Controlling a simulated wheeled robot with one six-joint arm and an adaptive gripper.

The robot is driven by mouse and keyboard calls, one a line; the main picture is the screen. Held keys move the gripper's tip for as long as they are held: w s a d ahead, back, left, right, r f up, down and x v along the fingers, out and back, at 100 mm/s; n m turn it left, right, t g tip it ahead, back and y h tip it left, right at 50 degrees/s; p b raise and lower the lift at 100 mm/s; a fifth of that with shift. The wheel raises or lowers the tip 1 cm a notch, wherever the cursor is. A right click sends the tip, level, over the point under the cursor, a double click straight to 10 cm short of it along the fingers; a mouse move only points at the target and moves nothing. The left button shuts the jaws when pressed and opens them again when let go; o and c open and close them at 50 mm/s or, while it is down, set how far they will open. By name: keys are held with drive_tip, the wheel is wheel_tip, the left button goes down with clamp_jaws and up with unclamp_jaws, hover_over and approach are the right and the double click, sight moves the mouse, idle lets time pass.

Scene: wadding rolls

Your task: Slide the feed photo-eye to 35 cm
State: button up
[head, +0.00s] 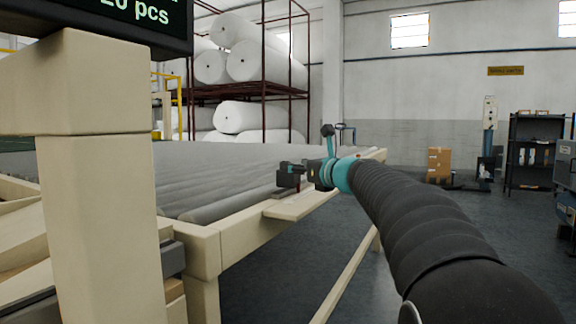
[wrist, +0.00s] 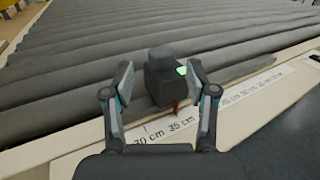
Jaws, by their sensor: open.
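The feed photo-eye (wrist: 168,78) is a dark block with a lit green lamp and a red pointer (wrist: 176,107). It sits on the pale side rail beside the rollers. The pointer's lower end is just above the "35 cm" label (wrist: 181,124) on the white scale; its exact offset from the tick is hard to tell. My gripper (wrist: 160,75) is open, one finger on each side of the photo-eye. A gap shows at the left finger; the right finger is very close, contact unclear. In the head view my gripper (head: 304,172) is over the rail, small and dark.
Grey rollers (wrist: 60,70) fill the table beside the rail. A cream post (head: 95,190) and a display (head: 130,15) stand at the near left. White wadding rolls (head: 245,62) lie on a rack behind. Open floor (head: 430,215) lies right of the table.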

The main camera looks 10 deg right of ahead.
drive_tip(key=v, duration=0.6)
idle(0.3)
